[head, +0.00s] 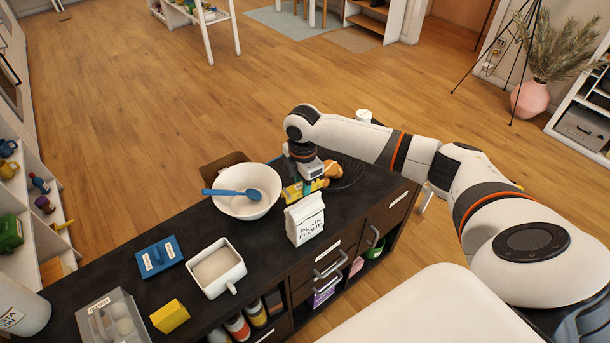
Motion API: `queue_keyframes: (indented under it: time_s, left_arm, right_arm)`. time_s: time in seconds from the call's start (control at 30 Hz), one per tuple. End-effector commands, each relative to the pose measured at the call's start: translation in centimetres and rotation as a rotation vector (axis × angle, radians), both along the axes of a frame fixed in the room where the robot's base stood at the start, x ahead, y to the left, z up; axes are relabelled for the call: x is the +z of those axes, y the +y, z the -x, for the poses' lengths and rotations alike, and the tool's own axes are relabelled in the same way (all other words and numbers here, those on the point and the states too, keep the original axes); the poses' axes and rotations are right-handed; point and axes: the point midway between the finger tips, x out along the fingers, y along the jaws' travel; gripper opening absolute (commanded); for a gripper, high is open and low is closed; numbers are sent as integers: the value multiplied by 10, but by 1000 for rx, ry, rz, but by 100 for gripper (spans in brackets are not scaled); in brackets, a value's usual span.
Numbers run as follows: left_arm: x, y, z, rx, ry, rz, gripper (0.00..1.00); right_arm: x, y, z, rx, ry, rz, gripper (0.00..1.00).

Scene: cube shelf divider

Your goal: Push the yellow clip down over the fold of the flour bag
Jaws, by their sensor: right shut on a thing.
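The flour bag (305,221) is white with dark lettering and stands upright on the dark counter, right of the mixing bowl. Its top looks folded. My right gripper (304,182) is just behind the bag, pointing down. It is shut on a small yellow thing (292,191), which looks like the yellow clip. The fingertips are small and partly hidden, so the exact grip is unclear. The yellow thing shows behind and above the bag's top; I cannot tell whether it touches the fold. My left gripper is not in view.
A white bowl (240,206) with a blue spoon (230,193) stands left of the bag. A white dish (215,268), blue box (159,257), yellow block (170,316) and egg box (112,318) stand further left. An orange-brown item (331,169) lies right of the gripper.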

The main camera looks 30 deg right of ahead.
Motion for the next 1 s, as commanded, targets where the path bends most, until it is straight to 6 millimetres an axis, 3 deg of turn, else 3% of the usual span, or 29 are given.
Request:
queue_keyframes:
  time_s: [0.5, 0.73, 1.0]
  left_arm:
    - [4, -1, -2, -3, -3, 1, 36]
    - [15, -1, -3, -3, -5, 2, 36]
    - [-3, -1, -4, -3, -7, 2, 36]
  right_arm:
    - [-3, -8, -2, 72, 4, 4, 4]
    - [-1, -9, -1, 71, 4, 6, 4]
    - [-34, -9, -1, 71, 5, 4, 4]
